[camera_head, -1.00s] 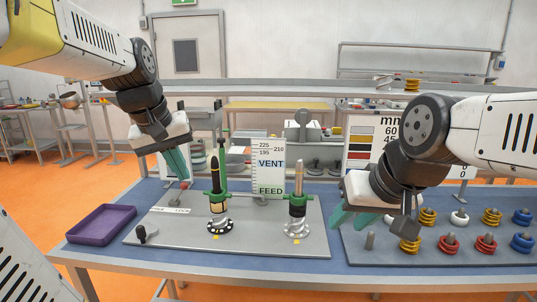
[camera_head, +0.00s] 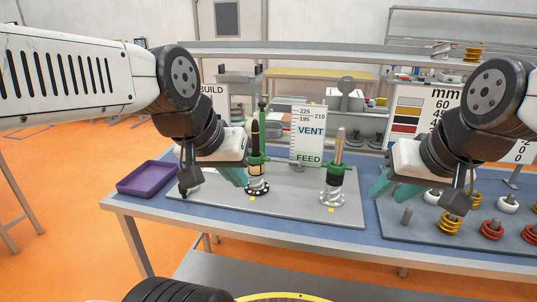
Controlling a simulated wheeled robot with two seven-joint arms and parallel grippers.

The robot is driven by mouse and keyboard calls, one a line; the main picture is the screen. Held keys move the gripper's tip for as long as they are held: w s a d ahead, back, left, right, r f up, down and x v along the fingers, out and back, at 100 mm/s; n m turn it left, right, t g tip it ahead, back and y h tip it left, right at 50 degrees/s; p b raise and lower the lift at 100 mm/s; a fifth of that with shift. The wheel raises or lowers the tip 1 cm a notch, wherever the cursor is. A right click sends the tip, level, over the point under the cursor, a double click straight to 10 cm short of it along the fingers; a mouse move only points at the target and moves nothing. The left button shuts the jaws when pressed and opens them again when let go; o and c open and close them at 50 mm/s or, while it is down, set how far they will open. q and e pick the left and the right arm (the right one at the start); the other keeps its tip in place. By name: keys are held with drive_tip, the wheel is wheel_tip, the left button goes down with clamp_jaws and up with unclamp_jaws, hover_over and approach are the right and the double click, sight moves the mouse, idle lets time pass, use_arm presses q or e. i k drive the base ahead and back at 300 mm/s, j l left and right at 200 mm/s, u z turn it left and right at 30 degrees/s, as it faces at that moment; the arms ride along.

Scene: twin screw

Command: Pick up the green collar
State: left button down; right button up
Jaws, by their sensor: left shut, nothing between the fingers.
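A green collar (camera_head: 257,161) sits around the dark-tipped left post (camera_head: 255,134) on the grey plate. My right gripper (camera_head: 391,191) appears open and empty, right of the right post, near the ring board.
A purple tray (camera_head: 148,190) lies at the table's left end. A VENT/FEED sign (camera_head: 309,118) stands behind the posts. A board (camera_head: 430,240) with yellow, red and white rings is at the right. The plate between the posts is clear.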

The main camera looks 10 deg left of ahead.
sight(261, 159)
drive_tip(key=z, duration=0.8)
drive_tip(key=u, duration=1.25)
drive_tip(key=i+j+u, duration=0.15)
drive_tip(key=u, duration=0.2)
drive_tip(key=i+u, duration=0.3)
drive_tip(key=i+j, duration=0.05)
drive_tip(key=i, duration=0.05)
